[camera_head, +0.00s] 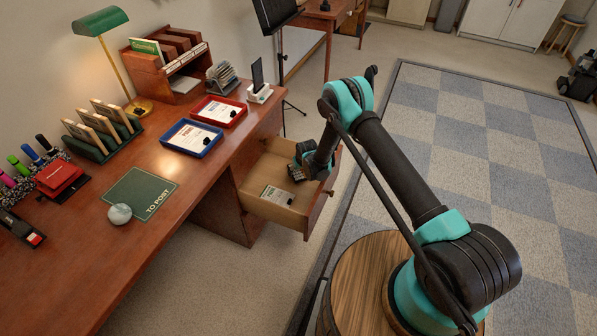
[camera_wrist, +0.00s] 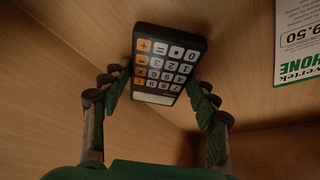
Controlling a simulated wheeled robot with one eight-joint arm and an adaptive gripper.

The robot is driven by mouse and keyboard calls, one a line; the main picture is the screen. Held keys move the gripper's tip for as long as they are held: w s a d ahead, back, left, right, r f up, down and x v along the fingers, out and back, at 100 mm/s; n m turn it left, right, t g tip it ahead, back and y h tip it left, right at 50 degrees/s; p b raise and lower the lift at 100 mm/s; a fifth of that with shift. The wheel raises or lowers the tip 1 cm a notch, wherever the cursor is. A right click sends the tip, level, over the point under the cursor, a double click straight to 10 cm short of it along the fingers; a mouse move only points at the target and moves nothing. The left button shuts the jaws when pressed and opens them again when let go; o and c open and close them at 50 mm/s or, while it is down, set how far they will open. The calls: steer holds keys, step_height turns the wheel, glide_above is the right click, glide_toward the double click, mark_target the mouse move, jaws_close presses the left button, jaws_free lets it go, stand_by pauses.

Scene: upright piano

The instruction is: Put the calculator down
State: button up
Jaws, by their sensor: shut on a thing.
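The calculator (camera_wrist: 168,66) is black with orange and pale keys, and it sits between my gripper's fingers in the wrist view. My gripper (camera_wrist: 158,97) is shut on its sides. In the head view my gripper (camera_head: 302,168) reaches down into the open desk drawer (camera_head: 257,206), near its right side. The calculator shows there only as a small dark shape (camera_head: 296,173). The drawer's pale wooden floor and walls surround it in the wrist view. I cannot tell whether the calculator touches the drawer floor.
A printed card (camera_head: 278,195) lies in the drawer's front part; it also shows in the wrist view (camera_wrist: 298,45). The drawer's front panel (camera_head: 323,195) stands close to my arm. Red (camera_head: 219,111) and blue (camera_head: 192,138) trays stand on the desk above. Bare drawer floor lies around the calculator.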

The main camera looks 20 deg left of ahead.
steer(key=o, duration=1.2)
steer(key=v, duration=1.2)
steer(key=s+d+r+m+h, duration=0.1)
steer(key=d+r+m, duration=0.3)
steer(key=d+r, duration=2.3)
steer(key=s+d+r+m+t+h, duration=0.1)
steer(key=s+d+r, duration=0.2)
steer(key=s+d, duration=0.25)
steer(key=s+d+r+m, duration=0.1)
steer(key=s+d+r, duration=0.2)
steer(key=s+d, duration=0.6)
steer(key=s, duration=0.1)
steer(key=s+d+m, duration=0.1)
steer(key=s+d, duration=0.2)
steer(key=s, duration=0.1)
steer(key=s+d+f+m+h, duration=0.1)
steer(key=s+d, duration=0.2)
steer(key=s, duration=0.2)
steer(key=shift+s, duration=0.1)
